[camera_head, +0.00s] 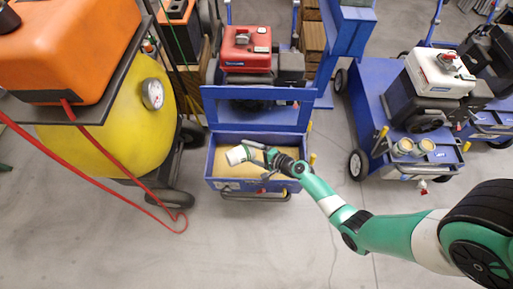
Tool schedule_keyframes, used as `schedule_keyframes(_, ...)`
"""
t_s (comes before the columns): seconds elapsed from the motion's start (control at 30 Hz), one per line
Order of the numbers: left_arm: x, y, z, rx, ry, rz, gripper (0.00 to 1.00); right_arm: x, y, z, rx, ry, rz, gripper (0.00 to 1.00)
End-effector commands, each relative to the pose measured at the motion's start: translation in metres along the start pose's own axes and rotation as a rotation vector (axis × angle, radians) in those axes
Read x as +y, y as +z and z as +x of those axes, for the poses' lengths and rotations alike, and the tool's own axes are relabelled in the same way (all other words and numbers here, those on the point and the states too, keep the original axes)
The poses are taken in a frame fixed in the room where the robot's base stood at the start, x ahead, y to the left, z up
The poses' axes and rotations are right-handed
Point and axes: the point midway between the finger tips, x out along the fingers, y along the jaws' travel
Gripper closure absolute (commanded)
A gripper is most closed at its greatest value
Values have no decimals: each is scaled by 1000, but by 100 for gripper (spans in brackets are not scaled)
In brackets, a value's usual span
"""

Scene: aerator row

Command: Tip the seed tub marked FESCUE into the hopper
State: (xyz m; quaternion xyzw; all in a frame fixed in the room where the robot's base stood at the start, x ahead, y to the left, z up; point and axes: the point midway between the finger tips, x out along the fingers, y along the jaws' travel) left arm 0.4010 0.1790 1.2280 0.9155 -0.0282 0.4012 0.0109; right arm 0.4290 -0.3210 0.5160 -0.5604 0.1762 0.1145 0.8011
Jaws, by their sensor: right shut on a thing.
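My right gripper (259,155) is shut on a small white tub (237,155). It holds the tub tilted over the blue hopper (213,170), toward the hopper's left side. No marking can be read on the tub, so I cannot tell whether it is the FESCUE one. Tan material lies inside the hopper, whose lid frame (208,105) stands raised at the back. Two more tubs, a left one (403,147) and a right one (427,145), stand on the blue machine at the right; their labels cannot be read. My left gripper is out of the picture.
A yellow tank (105,135) with an orange engine on top stands left of the hopper, its red hose (95,180) looping to the floor. A red engine (246,48) sits behind the hopper. The blue machine (372,95) is at the right. The front floor is clear.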

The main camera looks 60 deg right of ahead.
Motion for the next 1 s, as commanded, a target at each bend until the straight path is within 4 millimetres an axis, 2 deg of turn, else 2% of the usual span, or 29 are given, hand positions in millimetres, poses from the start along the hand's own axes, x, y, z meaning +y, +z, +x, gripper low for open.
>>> schedule_keyframes(0.17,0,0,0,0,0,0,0,-1,3,3,-81,-50,120,82)
schedule_keyframes(0.47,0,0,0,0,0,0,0,-4,-6,-5,-188,-141,322,82)
schedule_keyframes(1.0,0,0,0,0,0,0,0,-5,-8,-7,-202,-157,347,82)
